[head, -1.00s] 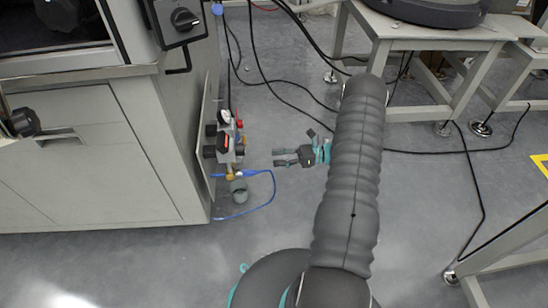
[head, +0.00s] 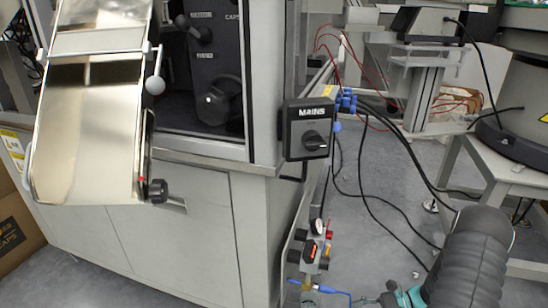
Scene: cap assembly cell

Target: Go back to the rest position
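My arm shows at the lower right of the head view as a dark grey ribbed sleeve with teal parts at its wrist. My gripper (head: 368,300) is at the bottom edge, just left of the teal wrist, low in front of the machine's side. Only a sliver of it shows, and the frame cuts off the rest. I cannot tell whether its fingers are apart or whether anything is between them.
A grey machine cabinet (head: 175,235) with a shiny chute (head: 92,130) fills the left. A MAINS switch box (head: 308,130) and valves (head: 313,252) are on its side. A grey table (head: 490,170) stands right. Black cables (head: 385,215) cross the floor.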

